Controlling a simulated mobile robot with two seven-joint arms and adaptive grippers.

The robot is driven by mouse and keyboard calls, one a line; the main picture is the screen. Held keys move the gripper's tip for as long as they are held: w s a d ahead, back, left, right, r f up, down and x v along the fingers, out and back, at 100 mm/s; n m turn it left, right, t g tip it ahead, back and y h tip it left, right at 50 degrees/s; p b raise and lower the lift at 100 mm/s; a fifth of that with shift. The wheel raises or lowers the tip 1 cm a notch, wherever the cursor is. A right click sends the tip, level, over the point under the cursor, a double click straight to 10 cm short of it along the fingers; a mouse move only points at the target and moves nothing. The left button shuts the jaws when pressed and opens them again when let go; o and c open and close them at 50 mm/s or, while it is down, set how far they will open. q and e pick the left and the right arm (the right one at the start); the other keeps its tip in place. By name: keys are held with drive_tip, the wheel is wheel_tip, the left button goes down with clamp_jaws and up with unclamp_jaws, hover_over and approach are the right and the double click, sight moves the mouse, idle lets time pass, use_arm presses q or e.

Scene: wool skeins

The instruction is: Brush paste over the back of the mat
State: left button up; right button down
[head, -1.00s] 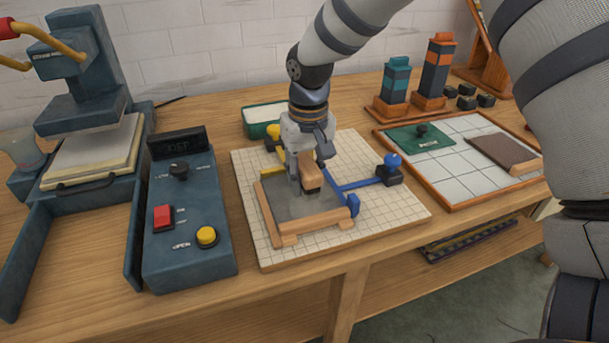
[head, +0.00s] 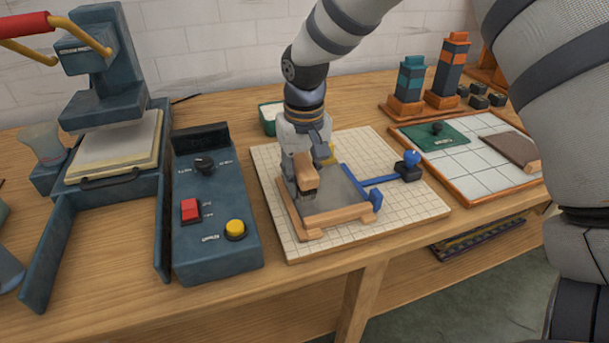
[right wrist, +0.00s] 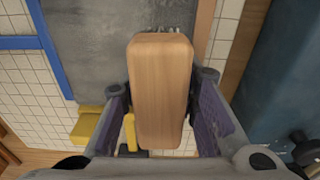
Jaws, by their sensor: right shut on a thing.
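The mat (head: 338,188) lies as a grey sheet, back up, within wooden strips (head: 340,216) on a cream gridded board (head: 420,205). It also shows in the right wrist view (right wrist: 95,40). My right gripper (head: 303,170) is shut on a wooden-handled brush (right wrist: 160,90), whose block also shows in the head view (head: 305,174). The brush is over the left part of the mat; its bristles are mostly hidden, so contact is unclear. A green tub (head: 268,124) with pale content, perhaps the paste, stands behind the board. My left gripper is not in view.
A control box (head: 215,225) and a press (head: 115,120) stand left. A tiled tray (head: 480,175) with a green plate (head: 436,134) is right, with two towers (head: 450,70) behind.

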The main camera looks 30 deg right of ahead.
sight(304, 163)
drive_tip(key=r, duration=0.3)
drive_tip(key=shift+s+d+r, duration=0.1)
drive_tip(key=shift+d+r, duration=0.1)
drive_tip(key=shift+r, duration=2.35)
